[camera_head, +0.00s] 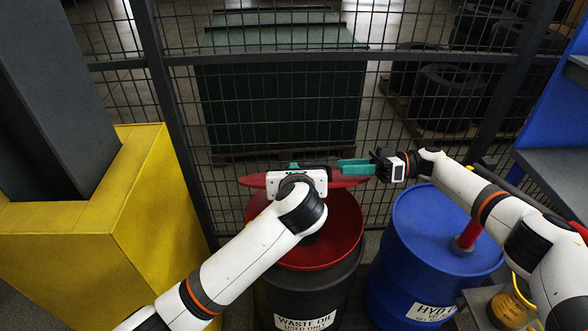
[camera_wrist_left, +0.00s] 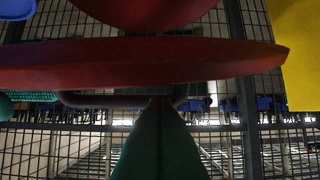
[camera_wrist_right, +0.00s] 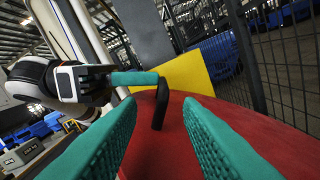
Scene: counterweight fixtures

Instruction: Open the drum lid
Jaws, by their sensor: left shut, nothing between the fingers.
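The dark waste oil drum (camera_head: 305,292) stands in the middle with a red funnel-like top (camera_head: 345,230) exposed. Its red lid (camera_head: 250,181) is raised at the back, nearly edge-on in the head view; it also shows in the left wrist view (camera_wrist_left: 140,62) and the right wrist view (camera_wrist_right: 240,130). A black handle (camera_wrist_right: 160,108) stands out from the lid's face. My left gripper (camera_head: 293,166) is shut and empty, its teal fingertips at the handle; contact is unclear. My right gripper (camera_head: 355,166) is open and empty, its fingers (camera_wrist_right: 155,125) pointing toward the lid face and handle.
A blue drum (camera_head: 425,235) with a red fitting stands close to the right. A yellow block (camera_head: 170,190) around a column stands left. A mesh fence (camera_head: 180,120) runs close behind the lid. A grey shelf (camera_head: 555,150) is at the right.

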